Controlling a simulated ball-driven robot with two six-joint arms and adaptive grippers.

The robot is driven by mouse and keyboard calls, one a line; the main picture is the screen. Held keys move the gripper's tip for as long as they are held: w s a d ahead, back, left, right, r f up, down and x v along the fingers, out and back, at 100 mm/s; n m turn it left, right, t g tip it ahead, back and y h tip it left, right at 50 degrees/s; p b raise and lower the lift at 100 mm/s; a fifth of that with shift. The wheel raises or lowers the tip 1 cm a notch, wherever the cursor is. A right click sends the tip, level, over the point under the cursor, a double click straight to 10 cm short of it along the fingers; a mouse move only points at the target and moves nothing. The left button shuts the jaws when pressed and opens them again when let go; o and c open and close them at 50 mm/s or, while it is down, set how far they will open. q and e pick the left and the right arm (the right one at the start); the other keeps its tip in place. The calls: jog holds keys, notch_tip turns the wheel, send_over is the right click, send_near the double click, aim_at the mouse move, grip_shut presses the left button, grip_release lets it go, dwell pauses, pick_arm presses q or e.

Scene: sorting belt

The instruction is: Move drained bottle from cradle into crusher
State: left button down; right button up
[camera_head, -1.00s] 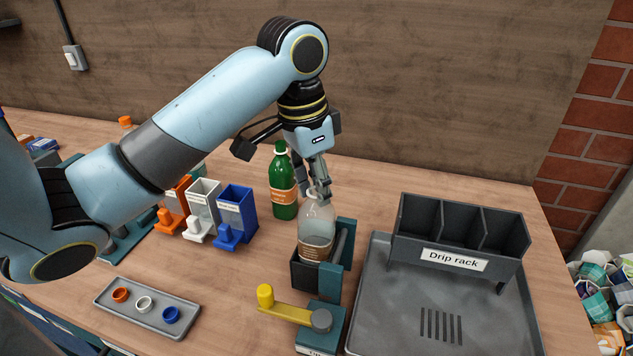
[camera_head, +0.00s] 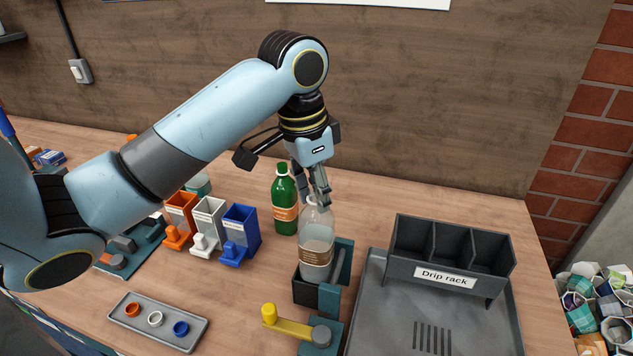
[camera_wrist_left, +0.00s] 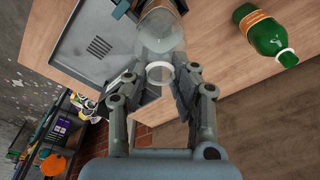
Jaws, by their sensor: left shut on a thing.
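A clear, empty-looking bottle (camera_head: 317,236) with a brown label stands upright at the cradle (camera_head: 308,290), a dark box with a teal side part. The bottle's lower end is at the cradle's rim; I cannot tell whether it is fully clear of it. My left gripper (camera_head: 318,196) comes down from above and is shut on the bottle's neck. The left wrist view shows the open ring of the bottle's mouth (camera_wrist_left: 160,73) between the fingers (camera_wrist_left: 162,88). I cannot make out a crusher in these frames. My right gripper is not in view.
A green bottle (camera_head: 285,205) stands just behind left. Orange, white and blue bins (camera_head: 240,230) are to the left, with a ring tray (camera_head: 190,338) in front. A yellow-handled lever (camera_head: 290,326) is in front of the cradle. The drip rack (camera_head: 400,268) is to the right.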

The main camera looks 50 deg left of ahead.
pick_arm(q)
jog(key=shift+r+p, duration=0.3)
jog(key=shift+r, duration=0.55)
jog(key=shift+r, duration=3)
jog(key=shift+a, duration=0.15)
